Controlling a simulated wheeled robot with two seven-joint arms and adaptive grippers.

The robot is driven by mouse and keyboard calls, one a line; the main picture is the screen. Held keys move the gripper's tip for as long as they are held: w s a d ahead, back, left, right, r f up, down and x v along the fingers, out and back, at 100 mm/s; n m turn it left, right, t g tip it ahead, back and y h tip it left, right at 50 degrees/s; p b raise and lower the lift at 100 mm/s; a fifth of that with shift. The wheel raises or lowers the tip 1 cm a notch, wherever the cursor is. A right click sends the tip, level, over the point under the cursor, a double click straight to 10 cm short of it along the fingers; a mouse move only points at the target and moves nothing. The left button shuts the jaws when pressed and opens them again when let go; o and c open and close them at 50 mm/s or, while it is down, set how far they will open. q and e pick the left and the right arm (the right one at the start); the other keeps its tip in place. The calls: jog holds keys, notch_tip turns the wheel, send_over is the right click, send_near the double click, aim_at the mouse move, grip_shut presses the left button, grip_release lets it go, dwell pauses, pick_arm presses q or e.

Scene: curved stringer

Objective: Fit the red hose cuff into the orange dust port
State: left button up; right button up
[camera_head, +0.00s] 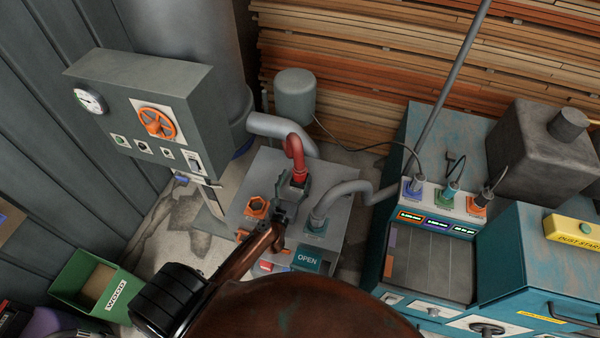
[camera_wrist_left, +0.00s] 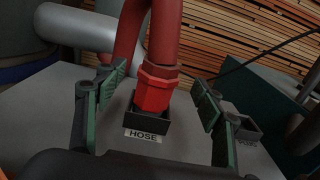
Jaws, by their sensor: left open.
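The red hose cuff (camera_head: 299,176) stands upright on the grey bench top, at the end of a bent red hose (camera_head: 293,147). In the left wrist view the hexagonal cuff (camera_wrist_left: 155,92) sits in a dark holder (camera_wrist_left: 147,122) labelled HOSE. My left gripper (camera_head: 292,193) is open at the cuff; in the left wrist view its green-padded fingers (camera_wrist_left: 160,83) stand on either side of it, with gaps visible. The orange dust port (camera_head: 257,207) is on the bench top left of the gripper, its opening facing up. My right gripper is not in view.
A grey pipe (camera_head: 340,193) rises from a green-collared fitting right of the gripper. An OPEN panel (camera_head: 308,260) is at the bench front. A grey control box (camera_head: 140,110) stands left, a teal machine (camera_head: 430,235) right. Stacked boards (camera_head: 370,60) line the back.

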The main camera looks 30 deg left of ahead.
aim_at(298, 175)
pick_arm(q)
jog(key=x, duration=0.4)
jog(key=shift+w+f, duration=0.1)
jog(key=shift+f, duration=0.15)
jog(key=shift+w+a, duration=0.1)
jog(key=shift+w, duration=0.4)
jog(key=c, duration=1.4)
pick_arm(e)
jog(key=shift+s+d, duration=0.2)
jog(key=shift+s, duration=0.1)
